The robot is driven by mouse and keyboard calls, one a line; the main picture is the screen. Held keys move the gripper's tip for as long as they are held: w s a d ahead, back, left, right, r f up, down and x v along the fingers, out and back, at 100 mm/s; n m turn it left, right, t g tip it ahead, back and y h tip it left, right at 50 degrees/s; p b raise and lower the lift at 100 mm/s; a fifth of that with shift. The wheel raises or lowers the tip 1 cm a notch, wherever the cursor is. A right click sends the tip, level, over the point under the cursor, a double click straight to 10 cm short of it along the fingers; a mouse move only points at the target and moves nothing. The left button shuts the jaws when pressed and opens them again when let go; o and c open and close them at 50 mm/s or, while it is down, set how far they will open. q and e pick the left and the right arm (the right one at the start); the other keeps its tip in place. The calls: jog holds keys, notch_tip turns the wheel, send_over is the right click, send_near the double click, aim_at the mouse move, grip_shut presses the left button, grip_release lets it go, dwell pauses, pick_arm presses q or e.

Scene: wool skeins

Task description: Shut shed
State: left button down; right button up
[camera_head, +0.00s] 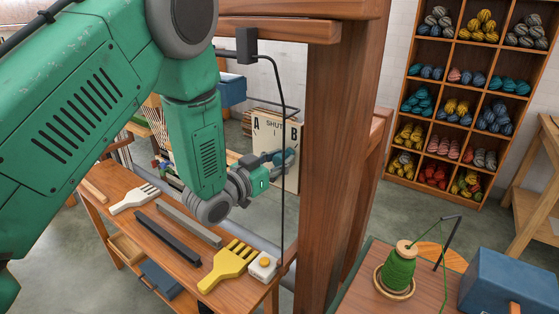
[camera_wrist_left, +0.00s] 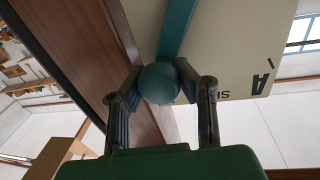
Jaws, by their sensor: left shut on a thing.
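A cream panel (camera_head: 268,126) lettered A, SHUT and B stands upright behind the wooden post. It also shows in the left wrist view (camera_wrist_left: 230,50). A teal lever (camera_wrist_left: 177,30) with a round ball knob (camera_wrist_left: 159,84) lies across the panel's face. My left gripper (camera_head: 280,156) is at the panel's lower right, below the B. In the left wrist view its two fingers (camera_wrist_left: 157,88) are shut on the ball knob from both sides. The lever's pivot is hidden, and I cannot tell which mark it points at. My right gripper is not in view.
A wooden bench (camera_head: 130,187) carries a white comb (camera_head: 133,199), dark and grey bars, a yellow comb (camera_head: 228,264) and a small box with a yellow button (camera_head: 263,265). A thick wooden post (camera_head: 338,150) stands right of my gripper. A black cable (camera_head: 283,190) hangs close by.

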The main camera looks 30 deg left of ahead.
pick_arm(q)
jog(key=shift+s+f+n, duration=0.1)
jog(key=shift+f+n, duration=0.05)
jog(key=shift+n, duration=0.35)
jog(key=shift+a+n, duration=0.2)
jog(key=shift+n, duration=0.1)
jog(key=shift+a+r+n, duration=0.3)
jog(key=shift+a+n, duration=0.05)
jog(key=shift+n, duration=0.05)
jog(key=a+n, duration=0.2)
jog(key=shift+w+a+y+p, duration=0.2)
jog(key=shift+a+y+p, duration=0.1)
jog(key=shift+p, duration=0.05)
jog(key=shift+a+n, duration=0.5)
jog(key=shift+n, duration=0.3)
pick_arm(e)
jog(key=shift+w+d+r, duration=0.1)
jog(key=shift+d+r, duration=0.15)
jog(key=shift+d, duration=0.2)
pick_arm(q)
jog(key=shift+a+f, duration=0.1)
jog(key=c, duration=1.2)
grip_release()
jog(key=shift+o, duration=0.3)
jog(key=shift+a+r+t, duration=0.2)
jog(key=shift+a+t, duration=0.05)
jog(key=shift+t, duration=0.05)
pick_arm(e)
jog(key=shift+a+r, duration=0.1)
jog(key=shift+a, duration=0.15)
